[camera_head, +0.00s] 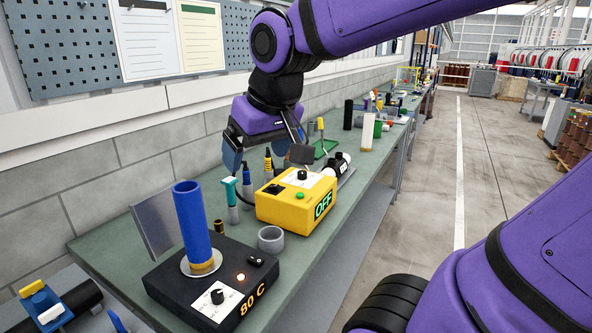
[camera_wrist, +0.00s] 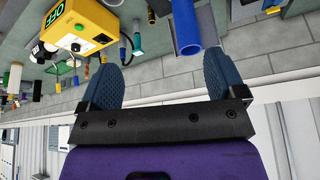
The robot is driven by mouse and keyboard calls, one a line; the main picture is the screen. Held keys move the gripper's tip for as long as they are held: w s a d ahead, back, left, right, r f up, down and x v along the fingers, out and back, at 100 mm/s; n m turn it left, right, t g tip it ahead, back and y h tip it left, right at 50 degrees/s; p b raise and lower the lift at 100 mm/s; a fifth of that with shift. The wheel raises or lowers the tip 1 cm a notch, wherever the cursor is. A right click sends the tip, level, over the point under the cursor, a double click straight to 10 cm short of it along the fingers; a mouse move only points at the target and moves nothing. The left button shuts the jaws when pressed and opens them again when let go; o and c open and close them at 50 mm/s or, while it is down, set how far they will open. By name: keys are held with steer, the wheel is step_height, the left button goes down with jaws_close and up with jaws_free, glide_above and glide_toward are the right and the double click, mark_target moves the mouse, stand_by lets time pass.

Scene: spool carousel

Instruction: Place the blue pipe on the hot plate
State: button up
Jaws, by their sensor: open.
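The blue pipe (camera_head: 193,222) stands upright on the round plate of the black hot plate (camera_head: 167,279), with a yellowish band at its foot. The hot plate's front reads "80 C" and a small light glows on its top. In the wrist view the blue pipe (camera_wrist: 186,28) shows upside down, beyond my fingers and apart from them. My gripper (camera_head: 262,150) is open and empty, above the back of the bench, to the right of the pipe. Its two blue fingers also show wide apart in the wrist view (camera_wrist: 160,80).
A yellow box (camera_head: 296,204) reading "OFF" stands right of the hot plate. A grey ring (camera_head: 271,239) and several upright tools, including a teal-handled one (camera_head: 230,190), stand close by. A grey panel (camera_head: 157,222) leans behind the hot plate. The wall runs along the bench's back.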

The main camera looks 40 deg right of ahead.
steer(key=s+d+f, duration=0.1)
steer(key=s, duration=0.7)
steer(key=shift+s+f, duration=0.15)
